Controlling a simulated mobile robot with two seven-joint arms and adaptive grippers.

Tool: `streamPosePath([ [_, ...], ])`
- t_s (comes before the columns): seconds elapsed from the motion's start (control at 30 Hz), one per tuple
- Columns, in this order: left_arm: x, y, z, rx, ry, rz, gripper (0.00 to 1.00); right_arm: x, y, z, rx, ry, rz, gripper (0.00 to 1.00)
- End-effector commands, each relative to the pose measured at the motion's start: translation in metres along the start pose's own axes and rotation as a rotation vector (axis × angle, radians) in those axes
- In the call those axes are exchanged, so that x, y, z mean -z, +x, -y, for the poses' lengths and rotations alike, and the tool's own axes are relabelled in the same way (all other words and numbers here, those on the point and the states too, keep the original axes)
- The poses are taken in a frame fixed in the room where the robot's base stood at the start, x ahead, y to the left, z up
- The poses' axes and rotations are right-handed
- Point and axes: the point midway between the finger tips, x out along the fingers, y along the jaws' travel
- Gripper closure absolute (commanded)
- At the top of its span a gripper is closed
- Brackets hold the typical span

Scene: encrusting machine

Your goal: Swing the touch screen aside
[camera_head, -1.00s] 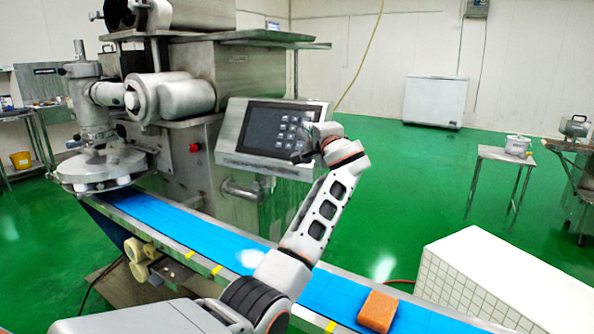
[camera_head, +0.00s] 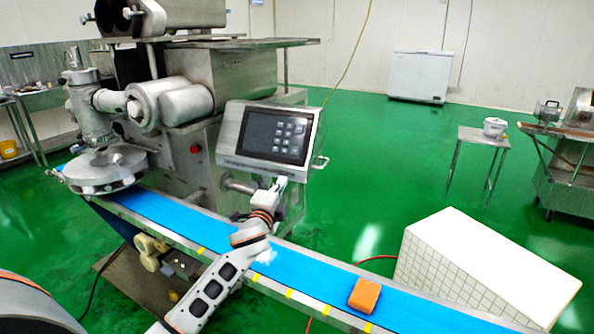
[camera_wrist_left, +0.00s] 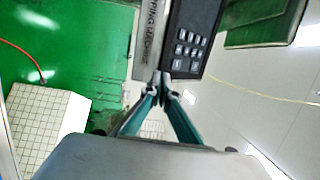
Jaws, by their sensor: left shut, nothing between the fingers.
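The touch screen (camera_head: 268,134) is a dark panel with grey keys in a silver housing, on the near side of the encrusting machine (camera_head: 185,150). A small handle (camera_head: 320,162) sticks out at its right edge. My left gripper (camera_head: 281,183) is just below the housing's lower edge, shut and empty. In the left wrist view, its teal fingers (camera_wrist_left: 162,92) meet at the tips beside the lettered edge of the touch screen (camera_wrist_left: 186,38). I cannot tell whether they touch it. My right gripper is not in view.
A blue conveyor belt (camera_head: 310,278) runs under my left arm and carries an orange block (camera_head: 364,295). A white tiled block (camera_head: 485,270) stands at the right. A small table with a pot (camera_head: 495,127) is farther back.

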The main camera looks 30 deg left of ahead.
Motion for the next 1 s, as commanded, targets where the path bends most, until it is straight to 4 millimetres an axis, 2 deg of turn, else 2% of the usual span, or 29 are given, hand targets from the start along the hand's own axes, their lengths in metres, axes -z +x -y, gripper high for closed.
streamPosePath([
  [0.03, 0.002, -0.016, -0.003, -0.014, 0.005, -0.037, 1.0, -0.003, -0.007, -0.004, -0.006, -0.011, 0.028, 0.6],
  [0.1, 0.006, -0.034, -0.011, -0.027, 0.005, -0.082, 1.0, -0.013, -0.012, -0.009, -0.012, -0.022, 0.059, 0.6],
  [0.2, 0.011, -0.052, -0.02, -0.04, 0.001, -0.127, 1.0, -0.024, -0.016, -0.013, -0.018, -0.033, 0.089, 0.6],
  [0.37, 0.015, -0.06, -0.026, -0.047, -0.001, -0.154, 1.0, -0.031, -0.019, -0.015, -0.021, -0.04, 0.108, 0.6],
  [0.57, 0.019, -0.038, -0.027, -0.047, -0.002, -0.152, 1.0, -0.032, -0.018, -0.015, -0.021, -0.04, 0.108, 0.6],
  [1.0, 0.03, 0.04, -0.03, -0.047, -0.003, -0.152, 1.0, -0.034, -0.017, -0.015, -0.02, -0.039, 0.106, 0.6],
])
